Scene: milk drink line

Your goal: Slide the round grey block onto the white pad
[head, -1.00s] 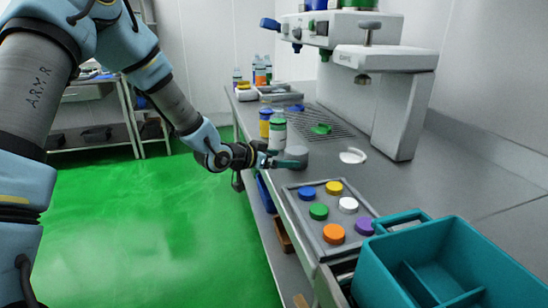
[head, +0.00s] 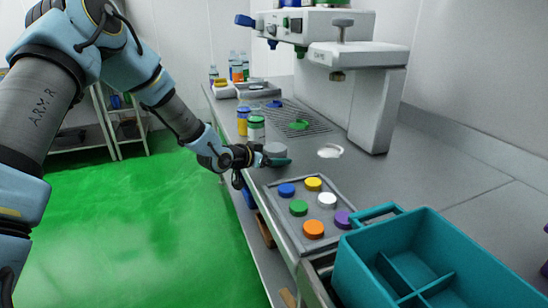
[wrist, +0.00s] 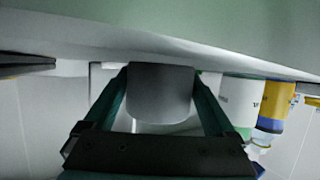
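The round grey block (head: 274,149) stands on the steel counter near its left edge. It also shows upside down in the wrist view (wrist: 160,95), between the fingers. My gripper (head: 279,160) reaches in low from the left, with one teal finger along the near side of the block. In the wrist view my gripper (wrist: 160,78) has a finger at each side of the block, both apparently touching it. The white pad (head: 330,151) lies flat on the counter to the right of the block, with a gap of bare steel between. The far finger is hidden in the head view.
A tray (head: 287,222) of coloured caps and a teal divided crate (head: 440,250) stand in front. The coffee machine (head: 375,100) rises behind the pad.

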